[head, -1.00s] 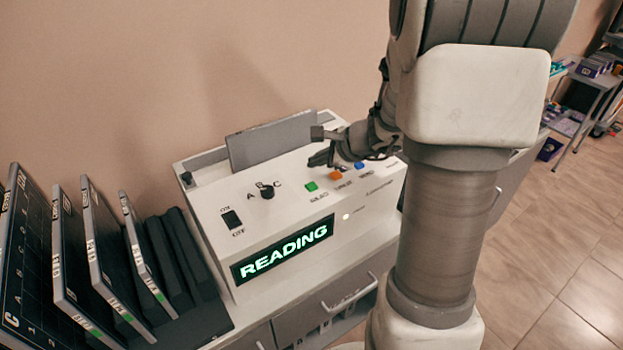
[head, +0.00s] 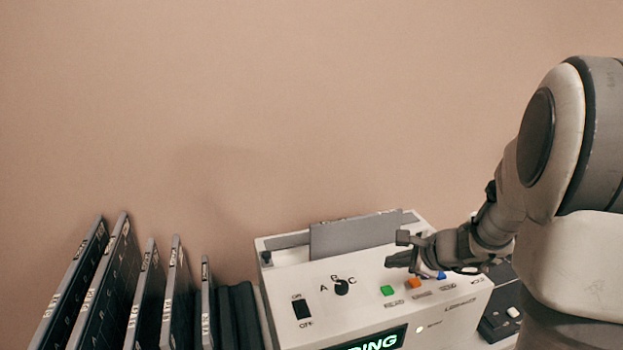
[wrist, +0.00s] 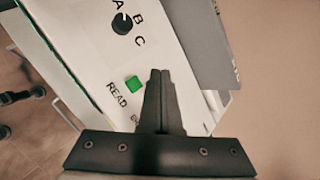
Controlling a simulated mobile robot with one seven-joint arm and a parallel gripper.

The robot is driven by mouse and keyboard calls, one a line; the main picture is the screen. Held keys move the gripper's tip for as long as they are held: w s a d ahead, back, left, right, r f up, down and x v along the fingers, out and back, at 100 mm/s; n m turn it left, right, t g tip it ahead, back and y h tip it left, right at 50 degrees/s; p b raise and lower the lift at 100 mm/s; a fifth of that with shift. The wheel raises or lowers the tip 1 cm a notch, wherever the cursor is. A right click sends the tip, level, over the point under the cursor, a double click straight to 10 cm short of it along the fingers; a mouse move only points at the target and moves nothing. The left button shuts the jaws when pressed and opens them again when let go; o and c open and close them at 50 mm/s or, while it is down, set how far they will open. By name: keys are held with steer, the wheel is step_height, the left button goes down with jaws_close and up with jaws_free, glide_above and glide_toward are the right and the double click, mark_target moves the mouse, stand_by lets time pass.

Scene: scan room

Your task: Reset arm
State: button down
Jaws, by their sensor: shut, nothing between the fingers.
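My gripper (head: 400,250) hovers over the top panel of the white reader machine (head: 360,292), just above the coloured buttons. In the wrist view its two fingers (wrist: 160,76) are pressed together with nothing between them. The green button (wrist: 134,85) lies just left of the fingertips there; it also shows in the head view (head: 387,290). The orange button (head: 413,283) and blue button (head: 441,275) are partly beneath the hand. My arm comes in from the right, bent at the elbow.
Several upright dark plates (head: 115,270) stand in a rack left of the machine. A grey panel (head: 355,236) rises at the machine's back. A knob (head: 341,287) and an on/off switch (head: 302,309) sit on its top. A lit display (head: 372,340) is partly cut off. The wall behind is bare.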

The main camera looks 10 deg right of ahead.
steer(key=s+a+r+n+g+y, duration=0.1)
steer(key=s+a+r+n+g, duration=0.1)
steer(key=s+a+r+n, duration=0.75)
steer(key=s+r+n+h, duration=0.2)
steer(key=s+n+h, duration=0.2)
steer(key=s+n, duration=0.8)
steer(key=shift+s+a+r+g+h, duration=0.25)
steer(key=shift+s+g+h, duration=0.15)
steer(key=shift+s, duration=0.85)
steer(key=shift+d, duration=0.1)
